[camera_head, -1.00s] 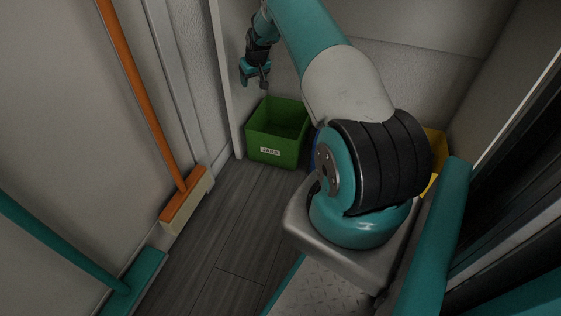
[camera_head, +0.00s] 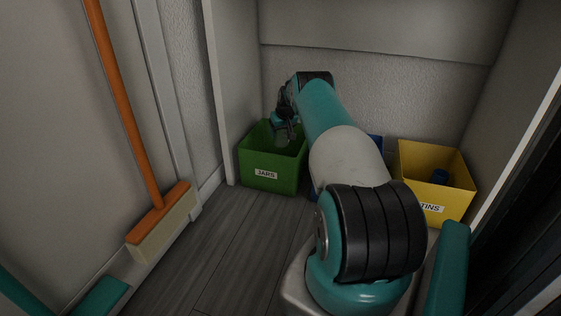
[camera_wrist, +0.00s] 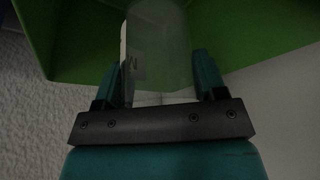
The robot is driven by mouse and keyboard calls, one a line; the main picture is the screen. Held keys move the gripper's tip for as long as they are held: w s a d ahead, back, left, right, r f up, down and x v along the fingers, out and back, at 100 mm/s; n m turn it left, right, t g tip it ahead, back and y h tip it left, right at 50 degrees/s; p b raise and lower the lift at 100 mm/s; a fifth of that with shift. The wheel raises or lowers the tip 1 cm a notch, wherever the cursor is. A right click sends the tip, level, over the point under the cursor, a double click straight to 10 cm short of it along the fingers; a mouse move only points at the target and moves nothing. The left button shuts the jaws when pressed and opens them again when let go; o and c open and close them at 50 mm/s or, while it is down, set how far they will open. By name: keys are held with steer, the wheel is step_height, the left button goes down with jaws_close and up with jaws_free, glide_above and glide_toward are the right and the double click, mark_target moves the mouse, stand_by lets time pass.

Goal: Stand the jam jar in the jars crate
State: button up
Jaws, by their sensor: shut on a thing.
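The jars crate (camera_head: 270,178) is a green open box labelled JARS, standing on the floor against the back left wall. Its green wall (camera_wrist: 255,35) also shows in the wrist view. My gripper (camera_head: 285,135) is over the crate's opening, pointing down. In the wrist view my gripper (camera_wrist: 160,80) is shut on the jam jar (camera_wrist: 160,45), a clear, pale glass cylinder with a light label on its left side. The jar shows faintly below the gripper in the head view (camera_head: 282,142). Whether its base touches the crate floor cannot be told.
A yellow crate (camera_head: 432,205) labelled TINS stands at the right with a dark tin (camera_head: 439,177) inside. A blue crate (camera_head: 376,146) is mostly hidden behind my arm. An orange broom (camera_head: 160,220) leans along the left wall. The floor (camera_head: 225,235) before the green crate is clear.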

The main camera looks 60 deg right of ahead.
mark_target(285, 132)
step_height(285, 132, down, 10)
steer(key=b, duration=0.4)
steer(key=shift+b, duration=0.4)
steer(key=o, duration=1.1)
steer(key=shift+f, duration=0.1)
steer(key=shift+c, duration=0.2)
steer(key=p+v, duration=0.3)
steer(key=p, duration=0.2)
steer(key=p+v, duration=0.4)
steer(key=p, duration=0.1)
steer(key=p+v, duration=0.4)
steer(key=shift+w+d+r+p, duration=0.2)
steer(key=shift+w+r+p, duration=0.05)
steer(key=shift+r+p, duration=0.15)
steer(key=shift+p+v, duration=0.85)
steer(key=shift+p, duration=0.25)
steer(key=shift+s+a+f, duration=0.1)
steer(key=shift+s, duration=0.1)
